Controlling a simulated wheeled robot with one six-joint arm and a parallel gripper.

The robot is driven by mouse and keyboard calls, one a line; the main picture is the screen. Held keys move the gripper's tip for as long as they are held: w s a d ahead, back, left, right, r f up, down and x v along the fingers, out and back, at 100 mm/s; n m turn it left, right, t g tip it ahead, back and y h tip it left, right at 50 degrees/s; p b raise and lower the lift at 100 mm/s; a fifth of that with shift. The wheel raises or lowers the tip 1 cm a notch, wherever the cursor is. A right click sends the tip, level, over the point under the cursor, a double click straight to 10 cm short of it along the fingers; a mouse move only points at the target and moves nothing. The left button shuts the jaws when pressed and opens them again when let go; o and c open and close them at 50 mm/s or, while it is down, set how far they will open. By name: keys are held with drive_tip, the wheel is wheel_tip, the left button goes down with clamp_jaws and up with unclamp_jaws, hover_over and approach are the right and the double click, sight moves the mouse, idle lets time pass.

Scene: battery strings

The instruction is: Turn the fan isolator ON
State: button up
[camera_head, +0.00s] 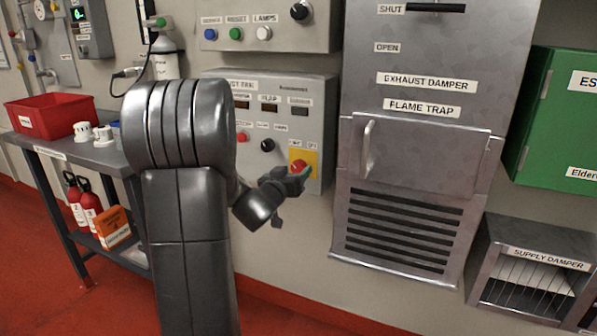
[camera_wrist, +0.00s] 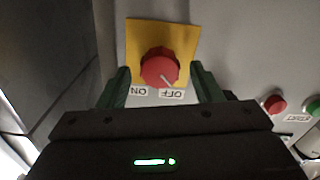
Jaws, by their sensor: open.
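The fan isolator is a red round knob (camera_wrist: 159,67) on a yellow plate (camera_wrist: 148,33). In the wrist view, which is upside down, its white pointer mark points towards the OFF label (camera_wrist: 172,94); the ON label (camera_wrist: 138,91) is beside it. My gripper (camera_wrist: 161,72) is open, with one green finger on each side of the knob and visible gaps to it. I cannot tell how deep the fingers reach. In the head view the knob (camera_head: 298,166) is at the lower right of the grey control panel (camera_head: 262,176), with my gripper (camera_head: 303,175) right in front, partly covering it.
A red button (camera_wrist: 274,103) and a green button (camera_wrist: 313,106) sit to the right in the wrist view. The flame trap cabinet (camera_head: 420,160) with its handle (camera_head: 368,148) stands close right of the panel. A bench with a red bin (camera_head: 50,116) is at left.

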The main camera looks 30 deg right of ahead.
drive_tip(key=shift+x, duration=1.4)
drive_tip(key=shift+c, duration=0.5)
drive_tip(key=c, duration=0.9)
